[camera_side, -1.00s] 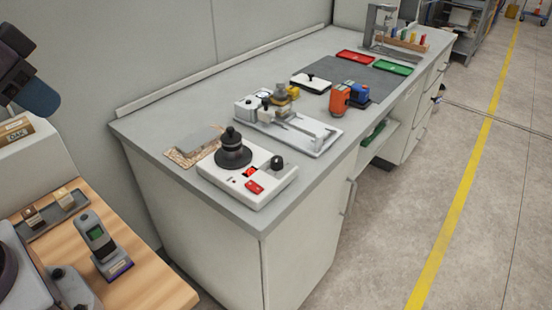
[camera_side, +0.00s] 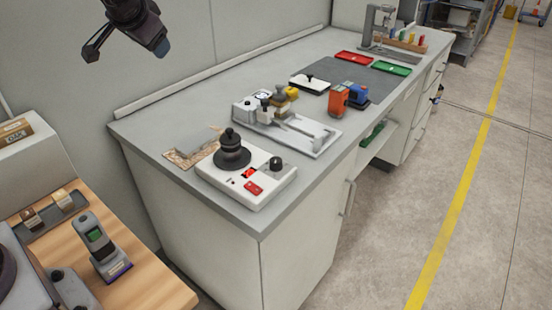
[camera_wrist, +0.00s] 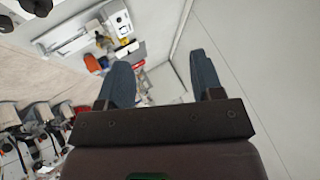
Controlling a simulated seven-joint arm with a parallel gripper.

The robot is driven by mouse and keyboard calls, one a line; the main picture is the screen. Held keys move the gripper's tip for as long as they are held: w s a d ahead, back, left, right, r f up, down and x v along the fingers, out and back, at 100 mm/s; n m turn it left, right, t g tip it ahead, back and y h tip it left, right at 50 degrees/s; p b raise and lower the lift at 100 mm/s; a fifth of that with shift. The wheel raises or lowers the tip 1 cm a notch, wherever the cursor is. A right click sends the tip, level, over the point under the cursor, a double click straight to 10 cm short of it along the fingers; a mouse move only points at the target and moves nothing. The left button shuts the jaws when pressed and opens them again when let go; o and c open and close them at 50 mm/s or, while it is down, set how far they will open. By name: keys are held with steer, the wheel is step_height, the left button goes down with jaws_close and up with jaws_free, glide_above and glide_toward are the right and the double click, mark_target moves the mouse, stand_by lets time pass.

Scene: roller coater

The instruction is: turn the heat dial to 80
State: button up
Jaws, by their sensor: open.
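The heat dial seems to be the black knob (camera_side: 275,163) on the right rear part of a white device (camera_side: 262,189) at the near end of the bench. Its marks are too small to read. A black stacked round part (camera_side: 232,152) stands on the left of the same device, and a red switch (camera_side: 254,188) is at its front. My gripper (camera_side: 160,47) is high at the top left of the side view, well apart from the device. In the wrist view my gripper (camera_wrist: 163,68) has its two blue-grey fingers spread, with nothing between them.
Right behind the device is a white tray (camera_side: 318,147) with small apparatus. An orange block (camera_side: 338,100) and a blue block (camera_side: 358,94) stand beyond it. A brown speckled board (camera_side: 180,158) lies left of the device. The wall runs along the bench's back edge.

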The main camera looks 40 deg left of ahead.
steer(key=w+d+r+m+t+h, duration=0.15)
steer(key=w+m+t, duration=0.55)
steer(key=w, duration=1.2)
steer(key=w+d+f+m+g+h, duration=0.1)
steer(key=w+d+f+m+h, duration=0.2)
steer(key=d, duration=0.3)
steer(key=w+d+f+m+h, duration=0.2)
steer(key=d+f+m, duration=0.2)
steer(key=d, duration=0.1)
steer(key=g, duration=1.2)
glide_toward(276, 160)
steer(key=shift+y, duration=0.45)
steer(key=f, duration=0.9)
steer(key=shift+w+d+f, duration=0.15)
steer(key=shift+d+f, duration=0.25)
